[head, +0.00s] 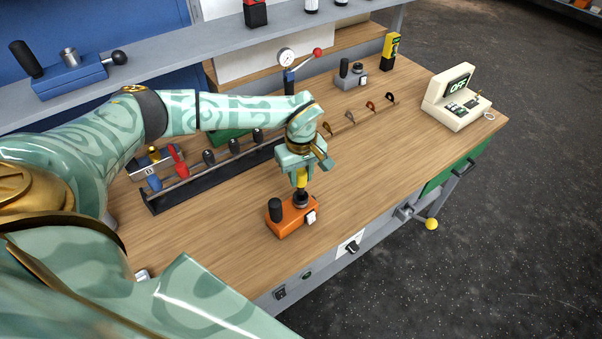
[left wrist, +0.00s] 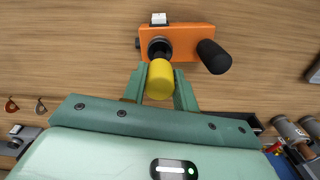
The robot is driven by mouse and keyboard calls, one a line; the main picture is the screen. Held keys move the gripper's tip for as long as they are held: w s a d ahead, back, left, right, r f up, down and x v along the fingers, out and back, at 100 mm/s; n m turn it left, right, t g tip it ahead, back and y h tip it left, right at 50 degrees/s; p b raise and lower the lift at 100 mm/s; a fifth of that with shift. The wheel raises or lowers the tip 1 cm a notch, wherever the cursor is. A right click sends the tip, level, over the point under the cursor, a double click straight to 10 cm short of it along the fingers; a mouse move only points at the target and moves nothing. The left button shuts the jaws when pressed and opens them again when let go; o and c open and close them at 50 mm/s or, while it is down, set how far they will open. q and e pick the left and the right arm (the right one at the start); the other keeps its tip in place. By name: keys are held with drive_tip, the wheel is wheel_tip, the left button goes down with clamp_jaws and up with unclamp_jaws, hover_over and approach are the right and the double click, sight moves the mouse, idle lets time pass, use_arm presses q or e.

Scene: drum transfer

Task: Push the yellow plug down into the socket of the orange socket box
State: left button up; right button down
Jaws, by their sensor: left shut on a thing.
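The orange socket box (head: 285,225) stands on the workbench, with a dark round socket (head: 300,199), a black post (head: 275,210) and a white switch (head: 310,217). It also shows at the top of the left wrist view (left wrist: 186,34). My left gripper (head: 300,176) points down above the socket, shut on the yellow plug (head: 302,180). In the left wrist view the yellow plug (left wrist: 159,80) sits between the two fingers, in line with the socket (left wrist: 158,48). I cannot tell whether its hidden lower end is inside the socket. My right gripper is not in view.
A black rack (head: 215,180) with several coloured-handled tools lies behind and left of the box. A gauge with a red-knobbed lever (head: 287,60), a grey box (head: 350,75) and an "OFF" display unit (head: 458,96) stand farther back. The bench right of the box is clear.

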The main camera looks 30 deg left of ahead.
sight(301, 185)
use_arm(q)
drive_tip(key=shift+p, duration=0.5)
idle(1.0)
drive_tip(key=shift+f+b, duration=1.35)
drive_tip(key=shift+f, duration=0.9)
drive_tip(key=o, duration=1.1)
drive_tip(key=shift+c, duration=0.2)
drive_tip(key=shift+r, duration=0.1)
wheel_tip(301, 185, up, 16)
drive_tip(key=p, duration=0.2)
